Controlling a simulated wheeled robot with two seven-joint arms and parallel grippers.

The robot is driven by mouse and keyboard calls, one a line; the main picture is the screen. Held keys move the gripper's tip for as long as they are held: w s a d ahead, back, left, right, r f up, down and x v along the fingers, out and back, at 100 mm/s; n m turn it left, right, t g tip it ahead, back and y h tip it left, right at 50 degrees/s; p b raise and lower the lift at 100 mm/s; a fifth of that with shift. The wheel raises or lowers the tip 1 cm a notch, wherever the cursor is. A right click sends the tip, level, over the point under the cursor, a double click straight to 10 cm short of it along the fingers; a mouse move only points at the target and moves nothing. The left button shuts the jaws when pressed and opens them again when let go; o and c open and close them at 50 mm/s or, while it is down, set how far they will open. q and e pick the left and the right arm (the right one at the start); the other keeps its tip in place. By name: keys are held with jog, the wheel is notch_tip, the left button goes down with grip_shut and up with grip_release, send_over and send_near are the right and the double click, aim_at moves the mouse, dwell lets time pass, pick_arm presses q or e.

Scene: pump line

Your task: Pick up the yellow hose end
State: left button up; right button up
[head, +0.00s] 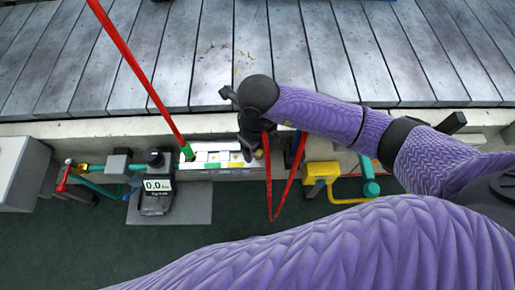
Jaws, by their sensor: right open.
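My right gripper (247,152) points down over the right end of a white rack (213,165). Its jaws are open. A small yellow piece, which looks like the yellow hose end (258,154), shows right at the fingertips. The gripper partly hides it, and I cannot tell whether they touch. A red hose (269,195) hangs in a loop just right of the gripper. Another red hose length (140,75) runs from the upper left down to a green hose end (187,152) at the rack's left end. My left gripper is not in view.
A black gauge reading 0.0 (157,186) stands left of the rack. A yellow block (320,173) with a yellow pipe is to the right, beside a green fitting (371,188). A red-handled valve (64,178) is far left. A grey plank deck (130,70) lies behind.

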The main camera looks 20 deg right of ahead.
jog(key=shift+f, duration=0.65)
jog(key=shift+r, duration=0.15)
jog(key=shift+c, duration=0.3)
grip_shut()
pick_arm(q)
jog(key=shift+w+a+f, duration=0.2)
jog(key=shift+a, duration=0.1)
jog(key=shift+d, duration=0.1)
pick_arm(e)
jog(key=shift+r, duration=0.1)
